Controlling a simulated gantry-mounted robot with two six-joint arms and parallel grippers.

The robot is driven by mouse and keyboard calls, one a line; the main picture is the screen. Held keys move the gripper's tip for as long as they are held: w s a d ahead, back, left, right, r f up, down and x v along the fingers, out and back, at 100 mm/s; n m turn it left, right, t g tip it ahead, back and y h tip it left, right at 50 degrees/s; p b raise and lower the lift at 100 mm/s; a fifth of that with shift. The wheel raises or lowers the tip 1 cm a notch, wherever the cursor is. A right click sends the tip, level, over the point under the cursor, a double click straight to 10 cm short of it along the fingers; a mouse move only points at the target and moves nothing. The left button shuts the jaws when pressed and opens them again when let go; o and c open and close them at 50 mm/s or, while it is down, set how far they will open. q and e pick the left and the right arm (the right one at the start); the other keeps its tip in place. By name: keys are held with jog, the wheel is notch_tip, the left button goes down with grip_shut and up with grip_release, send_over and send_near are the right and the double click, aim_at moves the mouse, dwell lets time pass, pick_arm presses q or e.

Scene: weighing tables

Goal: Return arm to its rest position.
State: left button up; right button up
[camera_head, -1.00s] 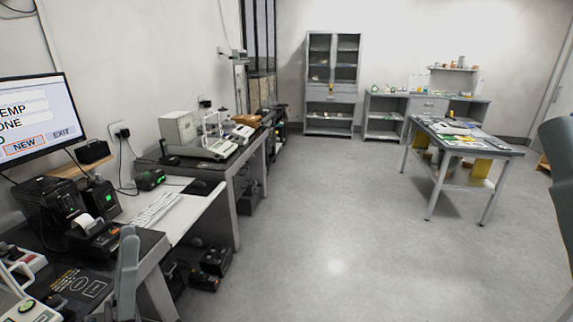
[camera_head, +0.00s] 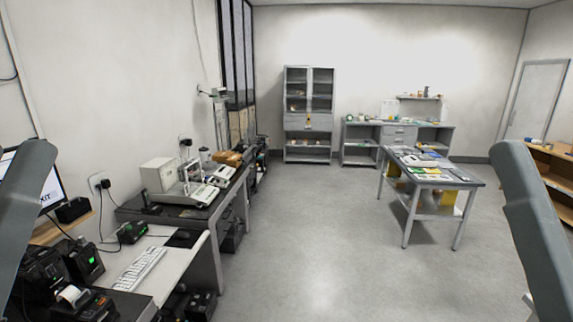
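My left arm (camera_head: 22,215) rises along the left edge in the head view, as a grey link in front of the monitor.
At left are a monitor (camera_head: 50,190), a keyboard (camera_head: 140,268), black devices (camera_head: 85,262) and a bench with a scale (camera_head: 190,195). A table (camera_head: 432,172) stands at right. A cabinet (camera_head: 309,115) and a wooden shelf (camera_head: 552,170) stand farther off. The middle floor is open.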

notch_tip(320, 180, up, 22)
jog(key=p, duration=1.8)
notch_tip(320, 180, down, 60)
jog(key=b, duration=5.9)
jog(key=shift+r, duration=0.2)
